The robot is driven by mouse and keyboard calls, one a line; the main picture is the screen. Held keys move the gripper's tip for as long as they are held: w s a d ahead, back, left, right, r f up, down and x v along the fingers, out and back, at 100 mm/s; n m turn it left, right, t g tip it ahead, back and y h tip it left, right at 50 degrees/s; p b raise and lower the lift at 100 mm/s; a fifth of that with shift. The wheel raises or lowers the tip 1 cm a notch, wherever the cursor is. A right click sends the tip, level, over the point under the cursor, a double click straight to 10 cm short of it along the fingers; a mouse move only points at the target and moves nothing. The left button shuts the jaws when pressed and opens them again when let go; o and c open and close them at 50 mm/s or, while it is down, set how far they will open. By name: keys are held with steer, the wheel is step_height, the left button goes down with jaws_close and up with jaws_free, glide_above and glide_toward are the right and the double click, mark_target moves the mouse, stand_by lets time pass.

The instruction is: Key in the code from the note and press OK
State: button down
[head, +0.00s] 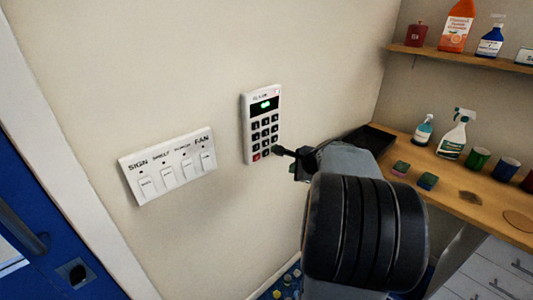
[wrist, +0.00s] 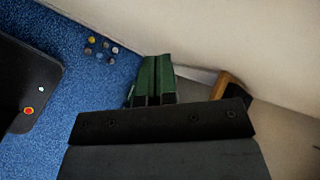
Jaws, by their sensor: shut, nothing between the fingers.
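The white keypad (head: 262,124) is fixed to the wall in the head view. It has dark keys, a red key at its lower left and a small display (head: 264,105) with green characters too small to read. A small red light shows at its top right. My gripper (head: 279,150) is shut and empty, its tip at the lower right of the keypad. I cannot tell whether it touches a key. In the wrist view my gripper's green fingers (wrist: 152,80) are together. The keypad is not visible there. I see no note in either view.
A white switch panel (head: 168,166) with several labelled switches is left of the keypad. A blue door (head: 40,245) is at far left. At right, a wooden counter (head: 455,190) holds bottles, cans and sponges, below a shelf (head: 460,60).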

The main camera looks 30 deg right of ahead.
steer(key=w+a+p, duration=0.1)
steer(key=w+p, duration=0.2)
steer(key=w, duration=0.5)
steer(key=shift+w+a, duration=0.3)
steer(key=shift+w+a, duration=0.15)
steer(key=shift+w, duration=0.65)
stand_by(2.7)
steer(key=shift+s, duration=0.8)
steer(key=shift+d, duration=0.2)
steer(key=shift+s+d+b, duration=0.2)
steer(key=shift+s+b, duration=0.35)
steer(key=shift+s, duration=0.7)
steer(key=shift+s+d+b, duration=0.2)
steer(key=shift+s+b, duration=0.35)
steer(key=shift+s, duration=0.65)
